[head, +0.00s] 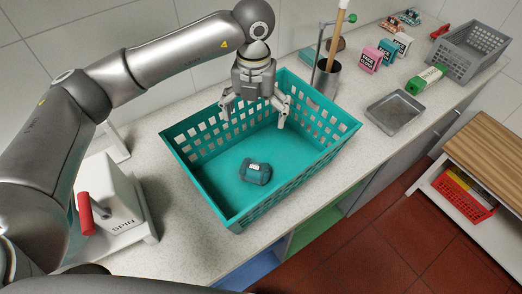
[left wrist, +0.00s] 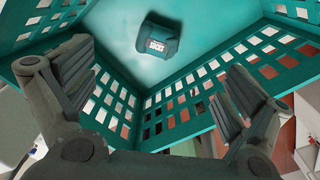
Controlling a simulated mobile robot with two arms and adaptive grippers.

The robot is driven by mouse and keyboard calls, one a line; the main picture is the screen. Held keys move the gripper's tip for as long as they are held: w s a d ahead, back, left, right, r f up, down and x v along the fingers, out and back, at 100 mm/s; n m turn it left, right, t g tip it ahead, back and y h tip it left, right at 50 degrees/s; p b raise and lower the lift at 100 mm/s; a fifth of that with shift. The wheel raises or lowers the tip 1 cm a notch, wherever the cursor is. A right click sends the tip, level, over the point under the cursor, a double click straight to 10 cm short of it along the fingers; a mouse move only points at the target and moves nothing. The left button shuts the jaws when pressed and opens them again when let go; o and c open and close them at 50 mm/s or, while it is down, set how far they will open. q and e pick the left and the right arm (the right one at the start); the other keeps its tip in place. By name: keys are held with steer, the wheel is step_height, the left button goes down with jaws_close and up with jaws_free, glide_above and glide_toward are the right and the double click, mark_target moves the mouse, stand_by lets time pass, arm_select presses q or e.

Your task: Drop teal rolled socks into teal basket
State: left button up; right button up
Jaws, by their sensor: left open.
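The teal rolled socks (head: 255,171), a dark teal bundle with a pale label, lie on the floor of the teal basket (head: 345,127). The basket stands on the speckled counter. My left gripper (head: 255,112) is open and empty above the basket's back part, apart from the socks. In the left wrist view the socks (left wrist: 159,36) lie beyond the spread fingers (left wrist: 155,92), against the basket floor, with the basket's lattice walls (left wrist: 185,97) around. My right gripper is in neither view.
A grey metal tray (head: 396,112), a green-and-white box (head: 426,79), small boxes and a grey crate (head: 470,52) stand to the right. A white device with a red handle (head: 108,207) is at left.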

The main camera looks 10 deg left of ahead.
arm_select(q)
step_height(320, 180, up, 12)
stand_by(0.6)
stand_by(0.5)
